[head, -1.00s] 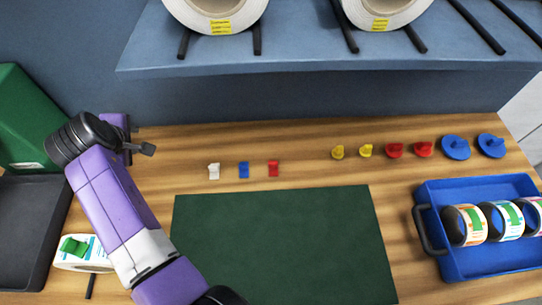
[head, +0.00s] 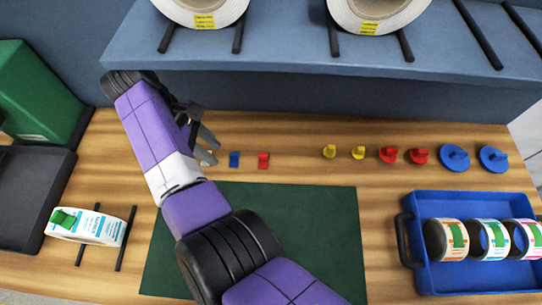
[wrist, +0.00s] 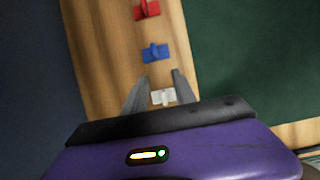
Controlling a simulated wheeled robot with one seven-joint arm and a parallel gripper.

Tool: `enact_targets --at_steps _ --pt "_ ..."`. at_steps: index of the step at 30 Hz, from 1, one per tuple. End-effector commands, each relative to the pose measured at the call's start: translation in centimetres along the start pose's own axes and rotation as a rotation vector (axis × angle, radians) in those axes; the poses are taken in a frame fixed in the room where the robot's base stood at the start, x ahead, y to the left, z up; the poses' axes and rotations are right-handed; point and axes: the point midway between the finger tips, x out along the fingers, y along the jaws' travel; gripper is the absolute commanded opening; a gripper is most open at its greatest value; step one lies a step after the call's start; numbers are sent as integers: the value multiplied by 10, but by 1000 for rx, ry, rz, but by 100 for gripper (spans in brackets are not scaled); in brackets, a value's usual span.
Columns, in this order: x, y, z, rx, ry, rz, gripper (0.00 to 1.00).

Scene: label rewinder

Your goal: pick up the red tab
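The red tab (head: 263,160) lies on the wooden bench, right of the blue tab (head: 234,159). In the wrist view the red tab (wrist: 147,9) is at the top edge, beyond the blue tab (wrist: 154,53). A white tab (wrist: 164,96) shows between my finger tips in the wrist view; in the head view my arm hides it. My gripper (head: 208,149) is open, left of the blue and red tabs; its fingers (wrist: 159,84) stand apart in the wrist view. I cannot tell its height above the bench.
A dark green mat (head: 300,225) lies in front of the tabs. Yellow knobs (head: 329,152), red knobs (head: 388,155) and blue discs (head: 454,158) stand to the right. A blue crate (head: 470,282) holds several label rolls. A blue shelf (head: 290,50) overhangs the back.

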Motion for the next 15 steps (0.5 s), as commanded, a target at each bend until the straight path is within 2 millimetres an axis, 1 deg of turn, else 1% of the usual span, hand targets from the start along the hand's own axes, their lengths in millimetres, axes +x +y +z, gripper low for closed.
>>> enact_targets --at_steps 9,12,15 --pt "16 -1 45 3 -1 0 33" --pt "21 0 56 2 -1 1 33" --pt "25 0 62 1 0 1 33"
